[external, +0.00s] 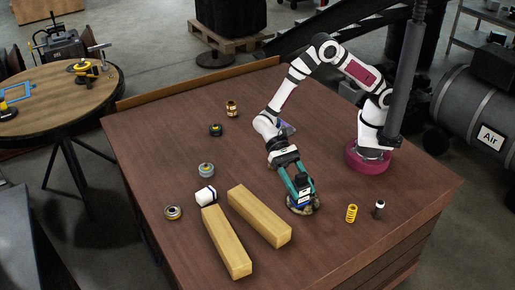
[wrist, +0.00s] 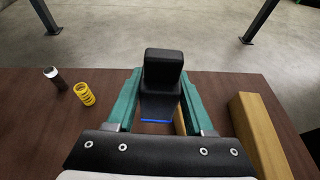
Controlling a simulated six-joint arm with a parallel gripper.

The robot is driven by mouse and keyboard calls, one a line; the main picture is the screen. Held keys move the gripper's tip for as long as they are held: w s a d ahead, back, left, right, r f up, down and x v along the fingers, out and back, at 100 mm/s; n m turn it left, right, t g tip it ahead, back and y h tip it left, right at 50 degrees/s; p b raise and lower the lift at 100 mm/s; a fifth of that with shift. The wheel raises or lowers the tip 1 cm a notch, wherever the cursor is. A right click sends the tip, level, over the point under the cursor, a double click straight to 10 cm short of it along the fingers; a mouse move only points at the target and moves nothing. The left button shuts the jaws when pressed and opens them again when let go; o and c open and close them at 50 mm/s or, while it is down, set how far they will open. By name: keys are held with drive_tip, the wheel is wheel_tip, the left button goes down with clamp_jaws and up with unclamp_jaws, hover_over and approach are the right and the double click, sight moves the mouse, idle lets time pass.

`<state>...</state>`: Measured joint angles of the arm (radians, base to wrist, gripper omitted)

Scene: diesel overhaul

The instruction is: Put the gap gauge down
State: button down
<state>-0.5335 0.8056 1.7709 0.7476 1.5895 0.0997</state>
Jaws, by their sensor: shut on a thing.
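My gripper (external: 301,188) has teal fingers and points down over the front middle of the brown workbench (external: 340,255), just right of the wooden bars. In the wrist view, my gripper (wrist: 160,105) is shut on a black, block-shaped thing, which I take to be the gap gauge (wrist: 163,68). A blue edge shows at its lower end. In the external view the gauge is mostly hidden by the fingers. A dark, roundish thing (external: 304,209) shows right under the fingertips; I cannot tell what it is or whether the gauge touches it.
Two wooden bars (external: 260,217) lie to the left, with a white cylinder (external: 205,195) at one end. A yellow spring (external: 351,213) and a black-and-white part (external: 379,208) stand to the right. Several small round parts (external: 206,170) are farther left. The front right of the bench is clear.

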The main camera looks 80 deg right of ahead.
drive_tip(key=w+d+m+t+y, duration=0.1)
drive_tip(key=w+d+m+t, duration=0.2)
drive_tip(key=w+d, duration=0.55)
drive_tip(key=w+d+r+m+t+y, duration=0.1)
drive_tip(key=w+d+m+t, duration=0.3)
drive_tip(key=d, duration=0.7)
drive_tip(key=w+d+m+t+y, duration=0.1)
drive_tip(key=w+d+t, duration=0.1)
drive_tip(key=w+d, duration=0.7)
drive_tip(key=shift+w+a+f, duration=0.1)
drive_tip(key=shift+a+f, duration=2.45)
drive_tip(key=shift+f, duration=0.25)
drive_tip(key=shift+w+a+f, duration=0.1)
drive_tip(key=shift+a+f, duration=2.4)
drive_tip(key=shift+f, duration=0.25)
